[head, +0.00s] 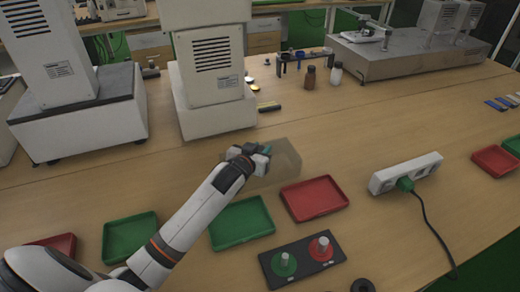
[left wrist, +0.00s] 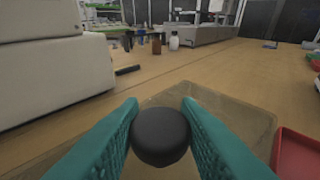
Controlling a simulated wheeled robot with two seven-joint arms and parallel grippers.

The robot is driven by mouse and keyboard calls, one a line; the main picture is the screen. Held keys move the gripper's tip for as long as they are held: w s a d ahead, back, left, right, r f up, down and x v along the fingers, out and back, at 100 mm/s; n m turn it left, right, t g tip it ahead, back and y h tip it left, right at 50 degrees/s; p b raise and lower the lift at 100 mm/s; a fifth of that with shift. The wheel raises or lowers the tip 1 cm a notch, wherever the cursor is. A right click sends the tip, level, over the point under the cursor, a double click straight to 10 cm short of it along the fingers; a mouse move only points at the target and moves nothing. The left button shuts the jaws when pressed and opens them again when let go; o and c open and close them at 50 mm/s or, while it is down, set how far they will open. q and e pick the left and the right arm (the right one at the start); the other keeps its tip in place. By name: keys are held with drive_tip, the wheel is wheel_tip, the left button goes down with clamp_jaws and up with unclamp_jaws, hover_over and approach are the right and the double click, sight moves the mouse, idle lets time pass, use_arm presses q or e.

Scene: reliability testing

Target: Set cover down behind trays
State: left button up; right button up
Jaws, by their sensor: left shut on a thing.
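The cover (head: 286,160) is a clear, faintly tinted box shape with a black round knob (left wrist: 160,136) on top. It is behind the green tray (head: 241,222) and the red tray (head: 314,197) in the head view. My left gripper (head: 264,152) is shut on the knob, with the teal fingers on either side of it in the left wrist view (left wrist: 160,130). Whether the cover's bottom edge touches the table cannot be told. My right gripper is not in view.
A white instrument (head: 205,90) stands behind left of the cover. A power strip (head: 405,174) with a green plug and cable lies to the right. A black plate (head: 301,258) with green and red discs lies in front. Bottles (head: 310,77) stand farther back.

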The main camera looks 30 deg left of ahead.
use_arm(q)
drive_tip(key=shift+f, duration=0.55)
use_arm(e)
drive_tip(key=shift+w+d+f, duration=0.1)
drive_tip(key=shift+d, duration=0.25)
use_arm(q)
drive_tip(key=o, duration=1.2)
drive_tip(key=shift+c, duration=0.2)
drive_tip(key=shift+s+r, duration=0.1)
drive_tip(key=shift+s, duration=0.2)
drive_tip(key=p+v, duration=0.8)
drive_tip(key=v, duration=0.3)
drive_tip(key=shift+s+r, duration=0.15)
drive_tip(key=shift+s, duration=0.05)
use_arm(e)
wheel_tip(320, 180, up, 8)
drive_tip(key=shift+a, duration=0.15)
